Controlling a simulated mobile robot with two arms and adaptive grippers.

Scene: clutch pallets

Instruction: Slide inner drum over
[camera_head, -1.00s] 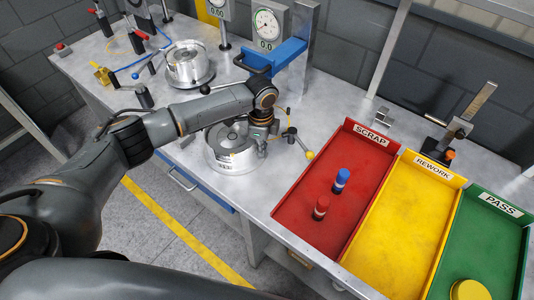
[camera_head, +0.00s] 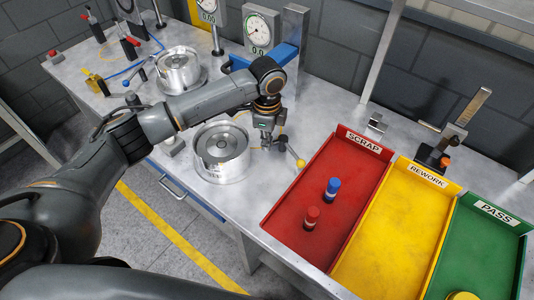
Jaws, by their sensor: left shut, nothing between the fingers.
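A silver round drum assembly (camera_head: 221,150) with ringed inner parts and a central hub sits upright near the bench's front edge. A second silver drum assembly (camera_head: 178,69) stands farther back to the left. I cannot tell which one holds the task's inner drum. My left gripper (camera_head: 266,147) points down just right of the nearer assembly, beside its rim. Its fingers are shut and empty, and they look apart from the drum. My right gripper is not in view.
A yellow-knobbed lever (camera_head: 299,162) stands right of my left gripper. A blue arm fixture (camera_head: 280,58) and dial gauge (camera_head: 258,33) are behind. Red (camera_head: 290,215), yellow (camera_head: 385,260) and green (camera_head: 475,265) trays fill the right; red and blue pegs stand in the red one.

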